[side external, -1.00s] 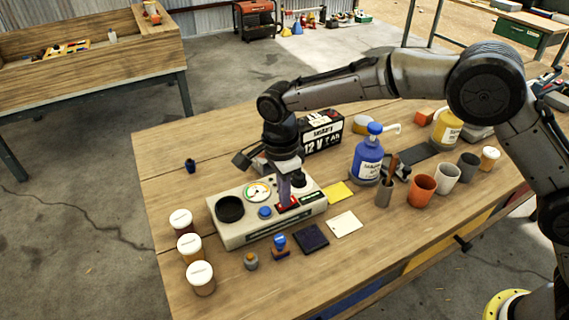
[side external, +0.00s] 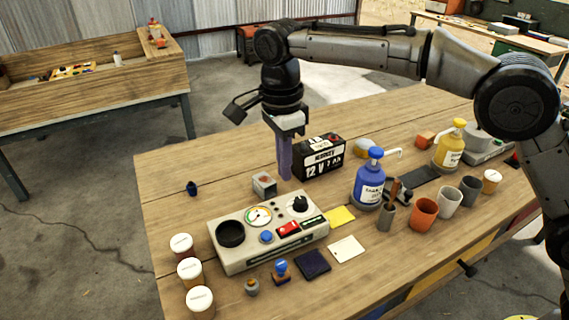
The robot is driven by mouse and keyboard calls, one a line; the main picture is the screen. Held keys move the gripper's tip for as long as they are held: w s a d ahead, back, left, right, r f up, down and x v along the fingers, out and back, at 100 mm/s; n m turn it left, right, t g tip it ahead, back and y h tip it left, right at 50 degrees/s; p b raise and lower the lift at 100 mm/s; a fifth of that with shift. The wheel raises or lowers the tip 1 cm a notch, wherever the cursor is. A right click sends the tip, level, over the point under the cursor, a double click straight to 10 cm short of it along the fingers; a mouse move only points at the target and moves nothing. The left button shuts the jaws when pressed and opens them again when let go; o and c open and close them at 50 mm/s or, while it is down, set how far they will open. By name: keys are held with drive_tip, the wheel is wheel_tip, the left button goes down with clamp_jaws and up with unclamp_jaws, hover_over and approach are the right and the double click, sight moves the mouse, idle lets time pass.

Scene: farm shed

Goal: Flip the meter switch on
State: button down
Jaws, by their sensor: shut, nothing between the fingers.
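The meter (side external: 240,257) is a beige box on the wooden table. Its top carries a dial gauge (side external: 258,216), a black knob (side external: 299,204), a blue button (side external: 266,237), a round black recess (side external: 230,233) and a red rocker switch (side external: 288,229). The switch is uncovered and faces up; its exact tilt is too small to tell. My gripper (side external: 285,178) is shut and empty, pointing down. It appears behind the meter in the picture, beside the black battery, apart from the switch.
A black 12 V battery (side external: 318,158) stands close to my gripper, with a small grey box (side external: 264,184) below it in the picture. A blue pump bottle (side external: 369,184) and several cups stand right. White-lidded jars (side external: 190,270) line the left.

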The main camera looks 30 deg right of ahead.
sight(294, 225)
drive_tip(key=shift+s+a+h, duration=0.3)
drive_tip(key=shift+a+h, duration=0.4)
drive_tip(key=shift+h, duration=0.2)
drive_tip(key=d+f, duration=0.1)
drive_tip(key=f, duration=0.8)
drive_tip(key=d+f, duration=0.1)
drive_tip(key=f, duration=0.3)
drive_tip(key=shift+d+f, duration=0.35)
drive_tip(key=shift+d, duration=0.1)
